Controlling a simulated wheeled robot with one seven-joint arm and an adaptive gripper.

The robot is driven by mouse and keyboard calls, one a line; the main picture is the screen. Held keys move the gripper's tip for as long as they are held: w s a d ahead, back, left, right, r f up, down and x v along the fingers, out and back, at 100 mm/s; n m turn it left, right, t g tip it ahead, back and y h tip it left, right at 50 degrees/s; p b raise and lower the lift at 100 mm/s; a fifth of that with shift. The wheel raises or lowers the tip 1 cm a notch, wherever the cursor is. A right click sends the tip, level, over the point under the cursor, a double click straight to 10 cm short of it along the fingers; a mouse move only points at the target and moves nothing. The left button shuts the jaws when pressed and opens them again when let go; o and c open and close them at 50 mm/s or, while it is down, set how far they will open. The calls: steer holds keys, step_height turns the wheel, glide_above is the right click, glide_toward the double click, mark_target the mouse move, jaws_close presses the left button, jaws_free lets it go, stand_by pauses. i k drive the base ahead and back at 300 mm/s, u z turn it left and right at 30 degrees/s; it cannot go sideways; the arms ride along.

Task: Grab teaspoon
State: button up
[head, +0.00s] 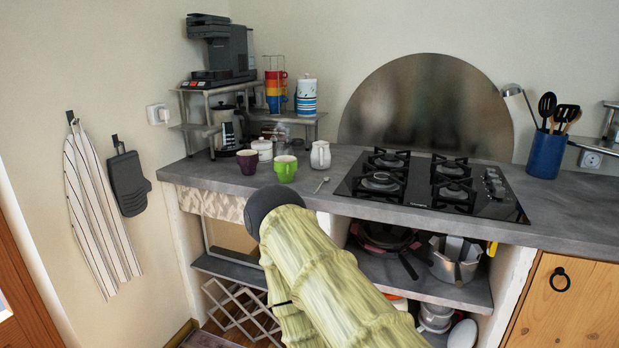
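A small silver teaspoon (321,185) lies on the grey counter, between the green cup and the gas hob. Its bowl and handle look unobstructed. My arm, in a pale green ribbed cover, rises from the bottom of the head view and ends in a dark rounded part just in front of the counter edge, below and left of the teaspoon. My gripper's fingers do not show, so its state is hidden. The dark end appears apart from the teaspoon.
A green cup (286,168), purple cup (248,161), white lidded pot (262,150) and white jug (320,155) stand close around the teaspoon. The black gas hob (430,187) is to the right. A blue utensil holder (545,154) stands farther right.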

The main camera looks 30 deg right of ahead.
mark_target(326, 179)
steer(key=i, duration=0.5)
steer(key=u, duration=1.75)
steer(key=k, duration=1.75)
steer(key=z, duration=1.75)
steer(key=i, duration=0.25)
